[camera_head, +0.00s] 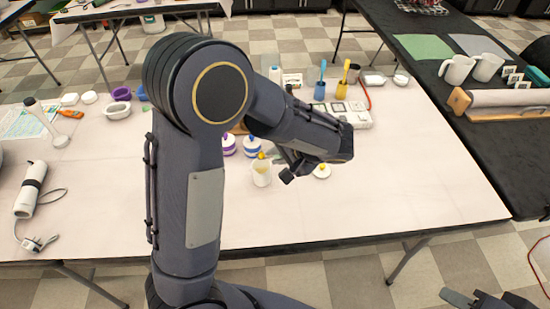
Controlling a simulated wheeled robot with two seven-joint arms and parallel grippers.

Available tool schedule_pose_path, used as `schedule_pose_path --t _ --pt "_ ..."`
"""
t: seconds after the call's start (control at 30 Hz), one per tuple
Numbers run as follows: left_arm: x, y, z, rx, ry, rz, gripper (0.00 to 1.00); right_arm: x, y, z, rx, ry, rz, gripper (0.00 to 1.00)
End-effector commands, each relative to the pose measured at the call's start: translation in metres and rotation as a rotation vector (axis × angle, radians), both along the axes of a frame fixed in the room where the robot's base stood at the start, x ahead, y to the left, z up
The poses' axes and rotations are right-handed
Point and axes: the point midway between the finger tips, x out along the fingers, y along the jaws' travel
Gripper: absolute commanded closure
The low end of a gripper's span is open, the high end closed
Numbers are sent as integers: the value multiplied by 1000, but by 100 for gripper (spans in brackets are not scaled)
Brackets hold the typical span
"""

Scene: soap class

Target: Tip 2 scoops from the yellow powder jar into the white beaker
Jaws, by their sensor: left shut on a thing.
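The white beaker (261,174) stands upright on the near part of the pale table. My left gripper (284,170) is just right of and above it, pointing down and left, partly hidden by its own wrist. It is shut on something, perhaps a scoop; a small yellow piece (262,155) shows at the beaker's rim. A white lid with a yellow knob (322,171) lies right of the gripper. I cannot make out the yellow powder jar, and my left arm covers much of the middle. Part of my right gripper (488,300) shows at the bottom right, its jaws unclear.
A purple-banded jar (229,144) and a blue-banded jar (252,145) stand behind the beaker. Blue (320,91) and yellow (341,90) cups with tools stand farther back, near a white tray (352,116). The table's front right is clear.

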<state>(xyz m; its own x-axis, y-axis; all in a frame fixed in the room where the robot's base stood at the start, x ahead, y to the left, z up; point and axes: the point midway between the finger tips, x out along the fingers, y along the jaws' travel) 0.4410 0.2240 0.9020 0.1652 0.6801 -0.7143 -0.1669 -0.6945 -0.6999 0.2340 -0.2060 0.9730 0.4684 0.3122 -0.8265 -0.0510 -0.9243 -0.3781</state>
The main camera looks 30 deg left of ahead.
Motion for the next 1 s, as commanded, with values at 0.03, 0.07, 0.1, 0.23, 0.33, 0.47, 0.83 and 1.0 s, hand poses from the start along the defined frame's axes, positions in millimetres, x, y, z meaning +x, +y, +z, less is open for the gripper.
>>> schedule_pose_path --t 0.03,0.07,0.1,0.23,0.33,0.47,0.83,1.0 --pt "0 -2 -8 25 -5 -4 98 0 0 -11 0 0 0 64" --pt "0 -3 -9 42 -9 -3 98 0 0 -14 0 0 0 64" --pt "0 -4 -10 62 -16 -3 98 0 0 -18 0 0 0 64" --pt "-1 -6 -16 134 -32 -2 98 0 0 -31 0 0 0 64" --pt "-1 -9 -19 190 -47 -5 98 0 0 -41 0 0 0 64" --pt "-2 -12 -25 265 -63 -3 98 0 0 -53 0 0 0 64" --pt "-4 -17 -31 403 -97 -1 98 0 0 -72 0 0 0 64" --pt "-4 -17 -30 415 -101 0 98 0 0 -73 0 0 0 64"
